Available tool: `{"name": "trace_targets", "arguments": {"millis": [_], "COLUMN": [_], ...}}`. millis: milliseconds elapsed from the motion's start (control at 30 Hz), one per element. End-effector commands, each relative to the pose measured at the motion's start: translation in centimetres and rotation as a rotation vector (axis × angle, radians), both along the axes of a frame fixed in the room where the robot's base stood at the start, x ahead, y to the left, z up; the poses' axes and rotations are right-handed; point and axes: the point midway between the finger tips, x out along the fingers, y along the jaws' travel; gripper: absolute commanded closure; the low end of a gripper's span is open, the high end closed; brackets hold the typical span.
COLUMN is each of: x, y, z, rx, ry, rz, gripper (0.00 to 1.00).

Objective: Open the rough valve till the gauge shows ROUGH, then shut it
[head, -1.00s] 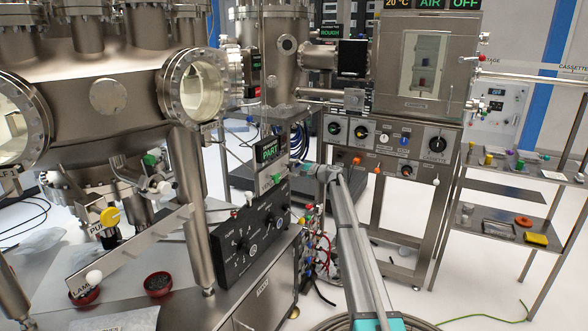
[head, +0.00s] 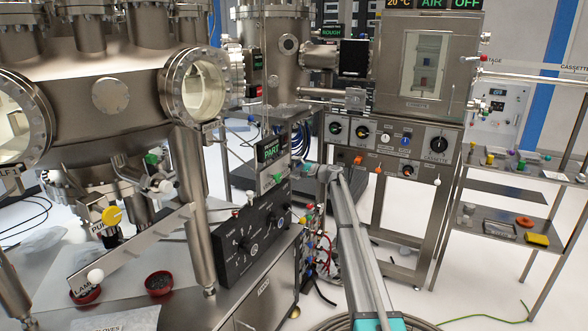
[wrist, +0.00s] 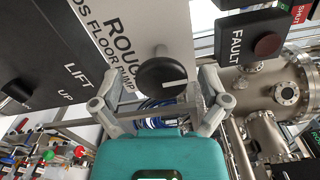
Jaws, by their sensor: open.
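In the wrist view a round black knob (wrist: 167,75) with a white line on its face sits on a pale panel lettered ROUGH (wrist: 125,38) and FLOOR PUMP. My gripper (wrist: 158,88) is open, with one grey finger to the left of the knob and one to the right; I cannot tell whether either touches it. The white line points to the right. In the head view a gauge (head: 271,150) beside the big chamber reads PART in green. A second display (head: 332,32) farther back reads ROUGH. The knob cannot be made out in the head view.
A dark panel lettered LIFT (wrist: 77,78) lies left of the knob. A box lettered FAULT (wrist: 248,48) with a dark red button is at upper right, above steel flanged pipework (wrist: 285,92). A shelf rack (head: 505,228) stands at the right.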

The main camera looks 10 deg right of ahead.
Motion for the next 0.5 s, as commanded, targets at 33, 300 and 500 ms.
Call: {"name": "trace_targets", "arguments": {"millis": [33, 300, 500], "x": [0.0, -0.2, -1.1], "y": [-0.1, -0.4, -1.7], "z": [0.0, 0.0, 0.0], "rx": [0.0, 0.001, 0.001], "ry": [0.0, 0.0, 0.001], "rz": [-0.001, -0.002, -0.003], "gripper": [0.05, 0.05, 0.05]}}
